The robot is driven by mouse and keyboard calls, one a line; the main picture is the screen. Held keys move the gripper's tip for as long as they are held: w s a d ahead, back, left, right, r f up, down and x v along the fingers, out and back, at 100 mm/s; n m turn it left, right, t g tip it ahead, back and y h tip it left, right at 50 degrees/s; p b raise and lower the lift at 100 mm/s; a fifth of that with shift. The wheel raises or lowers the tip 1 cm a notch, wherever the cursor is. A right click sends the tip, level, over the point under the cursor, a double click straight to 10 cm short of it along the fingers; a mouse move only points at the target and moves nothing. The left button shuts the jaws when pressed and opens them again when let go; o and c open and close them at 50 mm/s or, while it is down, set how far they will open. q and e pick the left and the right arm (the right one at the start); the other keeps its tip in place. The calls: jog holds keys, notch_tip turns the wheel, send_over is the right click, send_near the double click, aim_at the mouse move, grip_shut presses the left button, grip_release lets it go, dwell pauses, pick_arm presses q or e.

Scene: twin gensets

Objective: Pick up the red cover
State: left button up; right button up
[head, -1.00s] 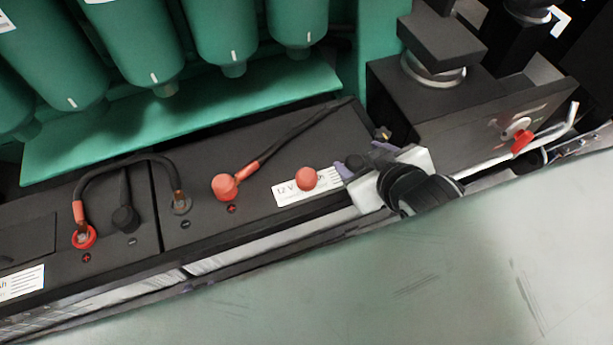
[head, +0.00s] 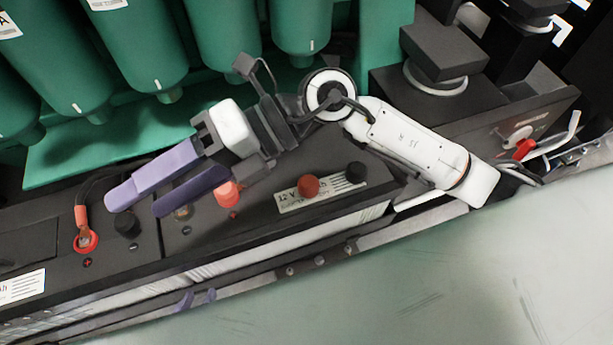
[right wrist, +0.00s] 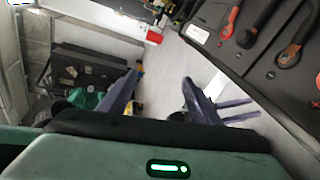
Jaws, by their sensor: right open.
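A round red cover (head: 308,186) lies on the label of the right-hand battery (head: 335,225), with nothing touching it. A black cover (head: 355,172) lies just right of it. My right gripper (head: 135,207) is open and empty, reaching leftward above the batteries, left of the red cover. Its spread purple fingers (right wrist: 152,98) show in the right wrist view. My left gripper (head: 198,298) shows only its parted purple fingertips by the batteries' front edge; the pale panel hides the rest. Its two prongs (right wrist: 235,109) also show in the right wrist view.
A red terminal boot (head: 228,195) is partly hidden by my right gripper. The left-hand battery has a red lug (head: 85,242) and a black cap (head: 126,223). Green cylinders (head: 215,40) stand behind. A pale green panel (head: 430,280) fills the lower right.

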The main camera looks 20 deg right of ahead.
jog(key=w+d+f+n+h, duration=0.1)
jog(key=w+d+f+h, duration=0.1)
jog(key=d+f+h, duration=0.4)
jog(key=m+t+h, duration=0.1)
jog(key=t+h, duration=0.1)
jog(key=h, duration=0.7)
send_over(309, 181)
notch_tip(309, 181, down, 7)
notch_tip(309, 181, down, 4)
jog(key=shift+s+d+r, duration=0.1)
jog(key=shift+d+r, duration=0.05)
jog(key=shift+a+f+p, duration=0.15)
jog(key=shift+f+p, duration=0.15)
jog(key=shift+f, duration=1.3)
jog(key=shift+a+f+p, duration=0.1)
jog(key=shift+f+p, duration=0.15)
jog(key=shift+f, duration=1.3)
jog(key=shift+c, duration=0.3)
jog(key=c, duration=1)
